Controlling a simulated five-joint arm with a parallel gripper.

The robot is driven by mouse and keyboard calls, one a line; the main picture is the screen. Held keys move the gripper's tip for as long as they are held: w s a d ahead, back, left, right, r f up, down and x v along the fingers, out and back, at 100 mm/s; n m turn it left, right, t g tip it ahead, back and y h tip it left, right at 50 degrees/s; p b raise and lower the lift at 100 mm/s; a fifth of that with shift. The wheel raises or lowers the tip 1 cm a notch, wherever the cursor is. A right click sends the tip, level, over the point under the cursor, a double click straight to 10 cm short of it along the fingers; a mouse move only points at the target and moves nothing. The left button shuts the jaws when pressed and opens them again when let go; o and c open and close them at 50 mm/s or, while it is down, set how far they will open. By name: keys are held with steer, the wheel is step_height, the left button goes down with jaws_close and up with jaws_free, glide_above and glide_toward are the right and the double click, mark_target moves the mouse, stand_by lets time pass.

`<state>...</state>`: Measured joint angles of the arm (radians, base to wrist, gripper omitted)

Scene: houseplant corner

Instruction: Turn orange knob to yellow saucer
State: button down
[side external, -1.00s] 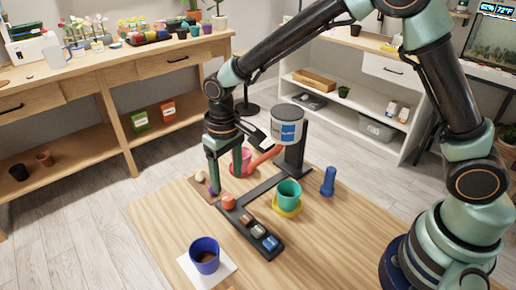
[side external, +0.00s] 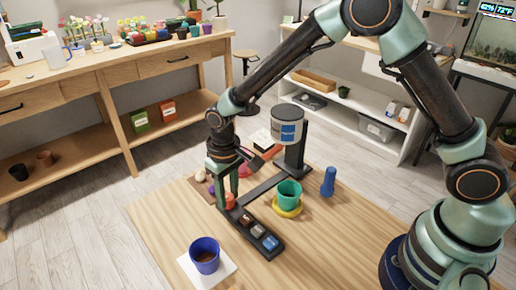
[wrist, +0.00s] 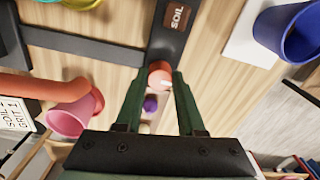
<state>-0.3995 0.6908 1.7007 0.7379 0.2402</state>
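The orange knob (side external: 230,201) sits at the far end of a dark strip (side external: 268,251). In the wrist view the knob (wrist: 160,75) lies between my fingertips, which meet it on both sides. My gripper (side external: 226,202) points down at it and looks shut on it; the side view partly hides the contact. The yellow saucer (side external: 288,211) is on the table to the right of the knob, with a green pot (side external: 289,192) in it. Part of the saucer also shows at the wrist view's top edge (wrist: 82,4).
The strip holds several small labelled blocks, one reading SOIL (wrist: 179,17). A grey canister (side external: 288,124) stands on a dark post behind. A blue pot (side external: 204,257) is on a white square, a blue object (side external: 328,182) right of the saucer. A pink pot (wrist: 70,118) is near my gripper.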

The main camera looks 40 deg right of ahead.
mark_target(227, 195)
steer(key=shift+d+n, duration=0.2)
steer(key=shift+n, duration=0.1)
steer(key=n, duration=0.4)
steer(key=shift+w, duration=0.1)
steer(key=n, duration=0.5)
steer(key=shift+g, duration=0.3)
stand_by(0.4)
steer(key=c, duration=0.5)
jaws_free()
steer(key=shift+r, duration=0.1)
steer(key=r, duration=1.2)
steer(key=shift+w+a, duration=0.1)
steer(key=shift+w, duration=0.1)
